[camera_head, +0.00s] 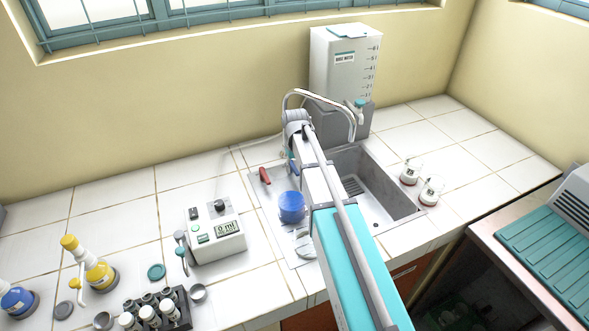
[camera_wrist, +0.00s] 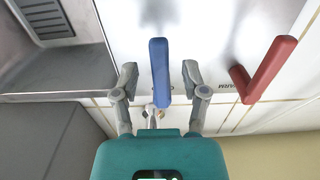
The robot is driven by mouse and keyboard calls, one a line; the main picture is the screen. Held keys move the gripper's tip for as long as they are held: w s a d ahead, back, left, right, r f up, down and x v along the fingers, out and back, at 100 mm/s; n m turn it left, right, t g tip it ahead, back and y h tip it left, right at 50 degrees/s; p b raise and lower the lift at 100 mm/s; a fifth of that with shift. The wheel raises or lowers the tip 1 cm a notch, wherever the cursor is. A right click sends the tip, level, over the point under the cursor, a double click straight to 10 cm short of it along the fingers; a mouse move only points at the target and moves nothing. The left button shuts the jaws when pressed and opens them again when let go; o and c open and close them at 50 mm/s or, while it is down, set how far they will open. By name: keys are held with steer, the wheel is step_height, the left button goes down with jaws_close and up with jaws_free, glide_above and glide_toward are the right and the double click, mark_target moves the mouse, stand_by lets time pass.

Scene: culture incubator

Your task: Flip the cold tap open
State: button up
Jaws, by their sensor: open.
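The cold tap's blue lever (camera_wrist: 160,72) stands between the two fingers of my gripper (camera_wrist: 160,80) in the wrist view. The fingers are open, with a visible gap on each side of the lever. The hot tap's red lever (camera_wrist: 268,70) is to the right, apart from the gripper. In the head view the blue lever (camera_head: 293,167) shows only in part beside my arm, and the red lever (camera_head: 265,175) is clear to its left. The curved metal spout (camera_head: 330,97) rises behind my arm. My arm hides most of the gripper in the head view.
The sink basin (camera_head: 375,185) lies right of my arm. A white water tank (camera_head: 342,62) stands behind. A white device (camera_head: 215,238), a tube rack (camera_head: 155,308) and small bottles (camera_head: 431,190) are also on the counter.

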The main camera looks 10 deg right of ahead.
steer(key=shift+c, duration=0.2)
jaws_close()
steer(key=shift+d, duration=0.15)
stand_by(0.3)
